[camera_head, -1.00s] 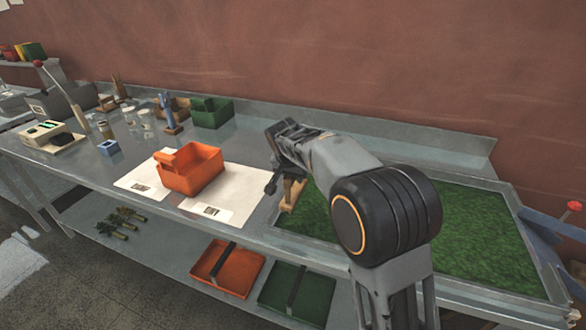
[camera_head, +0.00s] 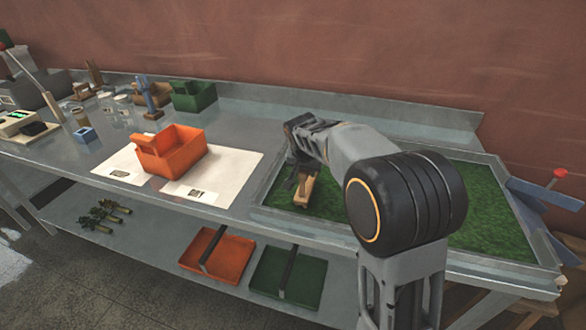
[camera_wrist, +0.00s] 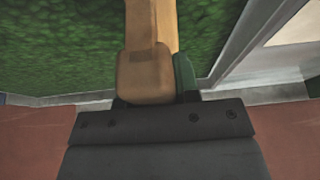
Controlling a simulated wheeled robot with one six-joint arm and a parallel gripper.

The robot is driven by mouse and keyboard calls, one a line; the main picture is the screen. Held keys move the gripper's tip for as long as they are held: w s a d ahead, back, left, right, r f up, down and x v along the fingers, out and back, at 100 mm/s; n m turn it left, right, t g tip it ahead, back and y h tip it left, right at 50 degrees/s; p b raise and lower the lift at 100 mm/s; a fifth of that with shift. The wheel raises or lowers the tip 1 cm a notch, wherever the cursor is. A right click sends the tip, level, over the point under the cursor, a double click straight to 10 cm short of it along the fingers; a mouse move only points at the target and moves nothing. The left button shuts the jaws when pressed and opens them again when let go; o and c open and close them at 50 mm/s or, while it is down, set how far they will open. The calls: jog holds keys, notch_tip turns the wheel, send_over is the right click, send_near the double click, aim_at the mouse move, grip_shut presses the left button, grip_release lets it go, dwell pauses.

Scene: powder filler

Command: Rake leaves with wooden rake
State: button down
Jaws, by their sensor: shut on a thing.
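My gripper (camera_head: 298,186) is shut on the wooden rake (camera_head: 304,193), over the left part of the tray of green leaves (camera_head: 476,215). In the wrist view the rake's tan wooden body (camera_wrist: 146,75) rises from the jaws over the green leaves (camera_wrist: 60,45). A small green piece (camera_wrist: 184,72) shows beside the wood at the jaws. My arm hides the middle of the tray. I cannot tell whether the rake touches the leaves.
An orange bin (camera_head: 172,150) stands on white sheets (camera_head: 235,165) left of the tray. A green bin (camera_head: 194,96) and small tools stand behind. Orange (camera_head: 228,262) and green (camera_head: 300,276) trays lie on the lower shelf. A blue angled part (camera_head: 545,195) is at the right.

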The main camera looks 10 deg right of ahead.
jog(key=s+d+p, duration=0.3)
jog(key=s+d, duration=0.2)
jog(key=d, duration=1.3)
jog(key=s+d+p, duration=0.2)
jog(key=s+d, duration=0.3)
jog(key=d, duration=1.3)
jog(key=s+d+p, duration=0.3)
jog(key=s+d, duration=0.2)
jog(key=d, duration=1.4)
jog(key=s+d+r+p, duration=0.2)
jog(key=d+r+p, duration=0.3)
jog(key=r+p, duration=0.1)
jog(key=shift+r+p, duration=0.25)
jog(key=shift+p, duration=0.3)
jog(key=shift+a, duration=0.1)
